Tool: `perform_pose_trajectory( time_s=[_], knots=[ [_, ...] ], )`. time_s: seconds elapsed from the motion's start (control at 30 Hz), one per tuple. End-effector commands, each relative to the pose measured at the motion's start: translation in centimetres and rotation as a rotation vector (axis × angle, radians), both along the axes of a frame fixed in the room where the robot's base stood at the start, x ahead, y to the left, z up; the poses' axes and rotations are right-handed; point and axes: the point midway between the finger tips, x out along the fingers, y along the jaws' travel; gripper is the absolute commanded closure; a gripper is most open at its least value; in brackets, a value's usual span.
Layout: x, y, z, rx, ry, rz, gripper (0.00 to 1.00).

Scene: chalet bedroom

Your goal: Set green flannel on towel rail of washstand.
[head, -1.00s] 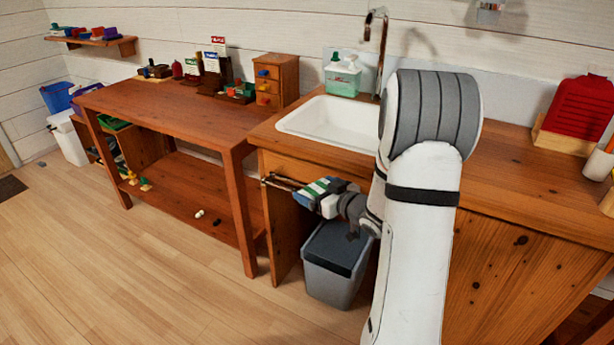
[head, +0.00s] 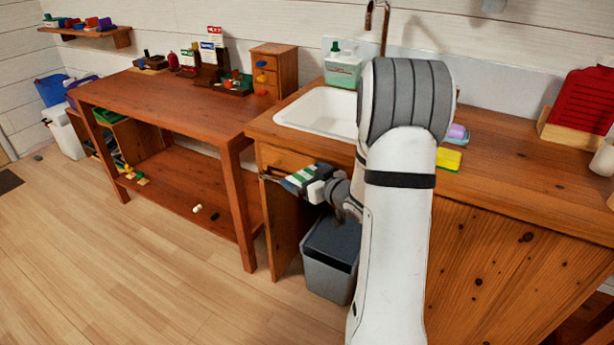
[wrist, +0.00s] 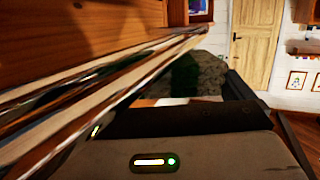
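The wooden washstand (head: 530,172) stands at the right in the head view. Its thin metal towel rail (head: 272,178) runs along the front below the top, and passes close by on the left in the wrist view (wrist: 95,85). A green and white striped cloth (head: 300,177), apparently the green flannel, is at the tip of my gripper (head: 308,184), by the rail. A dark green and grey patch past my fingers in the wrist view may be the same cloth. My fingertips are mostly hidden; I cannot tell whether they are shut or whether the cloth touches the rail.
A grey bin (head: 331,255) stands under the washstand, close below my gripper. The white basin (head: 318,112) and a soap bottle (head: 343,68) are above. A wooden workbench (head: 165,103) stands to the left. Floor (head: 120,255) in front of the workbench is clear.

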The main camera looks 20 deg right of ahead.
Motion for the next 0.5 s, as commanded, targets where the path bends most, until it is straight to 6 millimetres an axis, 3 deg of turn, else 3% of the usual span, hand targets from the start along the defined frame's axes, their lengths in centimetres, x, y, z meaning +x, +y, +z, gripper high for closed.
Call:
perform_pose_trajectory(
  time_s=[0.3, 0.5],
  knots=[
    [-0.3, -0.2, 0.6, 0.000, 0.000, -0.002, 0.00],
    [-3.8, -1.3, 1.3, 0.000, 0.000, -0.006, 0.00]
  ],
)
